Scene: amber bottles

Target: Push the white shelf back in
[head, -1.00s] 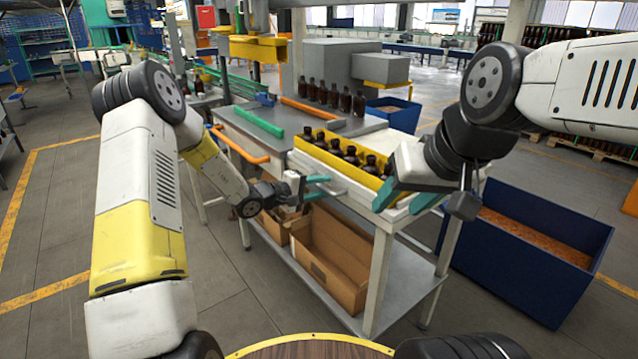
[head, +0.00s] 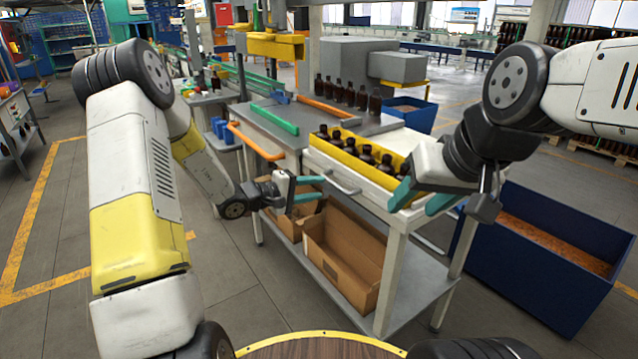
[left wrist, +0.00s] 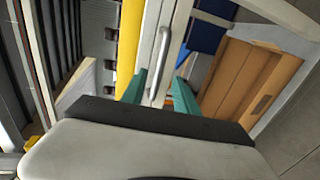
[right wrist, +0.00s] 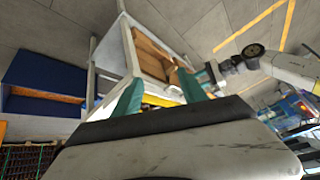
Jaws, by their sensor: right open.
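The white shelf (head: 372,195) is at the front of the metal workstation, with a grey bar handle (head: 342,183) on its front. A yellow crate (head: 352,161) of amber bottles stands on it. My left gripper (head: 308,189) is open in front of the handle. In the left wrist view, the handle (left wrist: 161,62) lies beyond and between the spread teal fingertips (left wrist: 162,84); I cannot tell if they touch. My right gripper (head: 420,200) is open at the shelf's right front corner. The right wrist view shows its spread fingers (right wrist: 166,92); contact is unclear there.
Cardboard boxes (head: 345,262) stand on the workstation's lower level. A blue bin (head: 525,262) is on the floor to the right. Several loose bottles (head: 347,92) stand at the back of the worktop.

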